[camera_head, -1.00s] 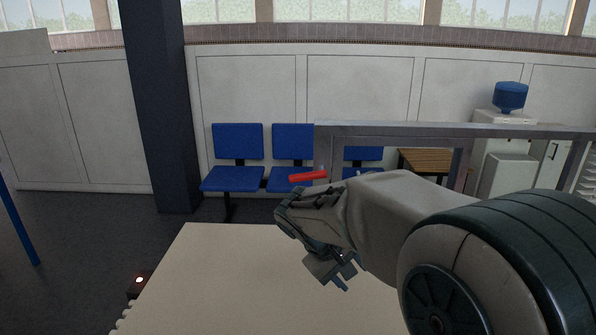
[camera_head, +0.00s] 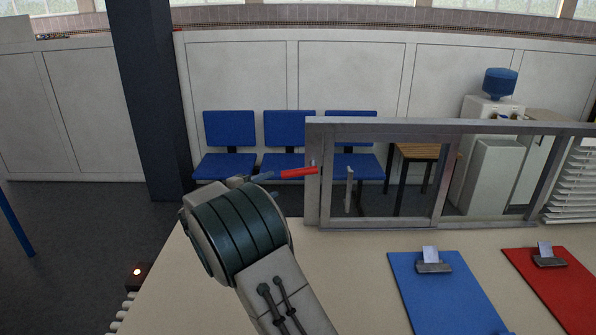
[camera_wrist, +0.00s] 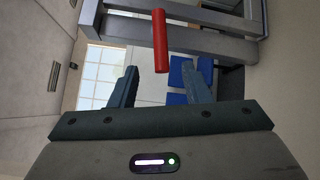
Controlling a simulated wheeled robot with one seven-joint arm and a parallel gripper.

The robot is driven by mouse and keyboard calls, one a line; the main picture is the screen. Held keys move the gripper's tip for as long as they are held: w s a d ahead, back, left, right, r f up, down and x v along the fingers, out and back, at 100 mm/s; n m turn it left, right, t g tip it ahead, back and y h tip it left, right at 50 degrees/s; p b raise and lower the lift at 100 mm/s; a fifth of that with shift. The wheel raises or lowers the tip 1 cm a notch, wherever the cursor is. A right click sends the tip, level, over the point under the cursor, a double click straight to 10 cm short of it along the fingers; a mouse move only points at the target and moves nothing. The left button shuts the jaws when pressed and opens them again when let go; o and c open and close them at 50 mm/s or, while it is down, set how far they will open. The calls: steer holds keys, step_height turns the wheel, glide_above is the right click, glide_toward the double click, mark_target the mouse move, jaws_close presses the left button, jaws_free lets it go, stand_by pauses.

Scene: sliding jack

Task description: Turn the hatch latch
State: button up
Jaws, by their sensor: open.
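The hatch latch is a red handle (camera_head: 299,172) on the left post of the grey hatch frame (camera_head: 375,126). In the head view it points left, nearly level, tilted slightly down at its free end. In the wrist view the red handle (camera_wrist: 160,42) lies ahead of and between my two fingers. My gripper (camera_wrist: 156,88) is open, with nothing between the fingertips, which are close to the handle's free end.
The hatch's sliding pane has a pale upright handle (camera_head: 349,189). A blue clipboard (camera_head: 440,295) and a red clipboard (camera_head: 565,290) lie on the cream counter (camera_head: 340,270). A dark column (camera_head: 155,100) and blue chairs (camera_head: 228,130) stand behind.

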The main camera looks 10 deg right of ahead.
mark_target(295, 174)
steer(key=p+x, duration=0.3)
steer(key=x, duration=0.9)
steer(key=shift+d+p, duration=0.2)
steer(key=shift+p, duration=0.15)
jaws_close()
